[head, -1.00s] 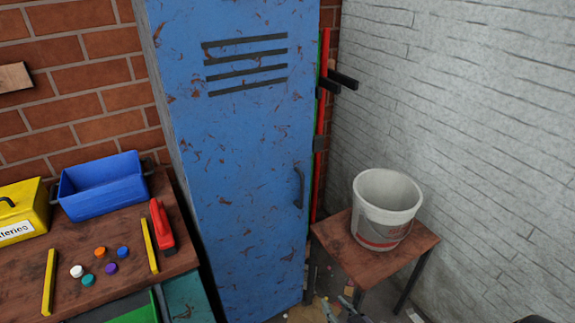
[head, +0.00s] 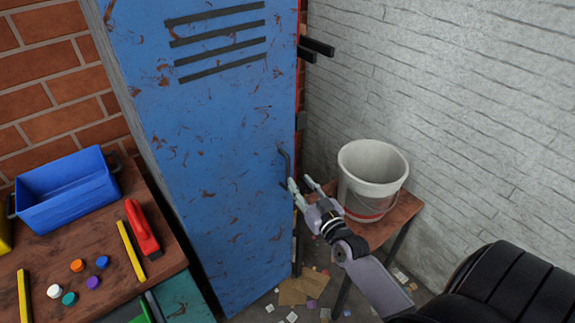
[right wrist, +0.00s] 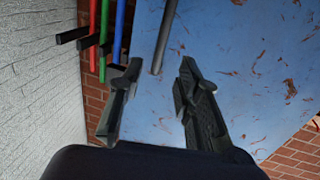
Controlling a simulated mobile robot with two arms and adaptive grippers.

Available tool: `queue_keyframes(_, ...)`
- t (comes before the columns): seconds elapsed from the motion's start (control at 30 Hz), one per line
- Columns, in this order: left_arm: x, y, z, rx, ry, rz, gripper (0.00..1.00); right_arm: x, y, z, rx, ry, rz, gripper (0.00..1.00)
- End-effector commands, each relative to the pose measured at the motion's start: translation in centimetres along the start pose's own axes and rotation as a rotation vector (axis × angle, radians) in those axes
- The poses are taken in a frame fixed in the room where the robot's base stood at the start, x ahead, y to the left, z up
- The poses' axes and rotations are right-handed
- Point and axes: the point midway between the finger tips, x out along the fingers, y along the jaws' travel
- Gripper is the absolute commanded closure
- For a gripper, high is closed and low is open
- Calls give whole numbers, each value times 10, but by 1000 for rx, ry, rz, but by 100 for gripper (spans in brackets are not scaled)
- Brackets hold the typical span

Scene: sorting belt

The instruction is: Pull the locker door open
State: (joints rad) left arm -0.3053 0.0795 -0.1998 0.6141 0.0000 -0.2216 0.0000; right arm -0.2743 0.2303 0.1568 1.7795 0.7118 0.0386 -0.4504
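The blue, rust-flecked locker door (head: 215,150) stands shut in the head view, with dark vent slots near its top. Its dark bar handle (head: 285,161) is on the door's right edge. My right gripper (head: 300,183) is open, just below and right of the handle. In the right wrist view the handle (right wrist: 164,38) runs down between the two spread fingers of the right gripper (right wrist: 159,65). No finger visibly closes on it. My left gripper is not in view.
A white bucket (head: 371,172) stands on a small wooden stool (head: 402,214) close to the right of my gripper. A workbench (head: 150,205) with a blue bin (head: 66,190) is left of the locker. Scraps litter the floor. A white brick wall (head: 450,100) bounds the right.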

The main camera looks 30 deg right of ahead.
Motion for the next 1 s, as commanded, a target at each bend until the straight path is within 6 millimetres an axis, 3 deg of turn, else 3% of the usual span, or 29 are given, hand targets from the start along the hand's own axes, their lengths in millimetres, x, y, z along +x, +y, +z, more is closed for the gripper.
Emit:
queue_keyframes(0.17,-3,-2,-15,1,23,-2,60,37,0,-2,0,2,-1,69)
queue_keyframes(0.4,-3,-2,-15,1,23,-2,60,73,0,0,0,0,-1,69)
queue_keyframes(0.6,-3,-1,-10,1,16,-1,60,86,0,0,-1,0,0,69)
queue_keyframes(0.87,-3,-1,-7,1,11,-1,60,87,0,0,-1,-1,0,69)
queue_keyframes(1.0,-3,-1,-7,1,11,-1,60,87,0,0,-1,-1,0,76)
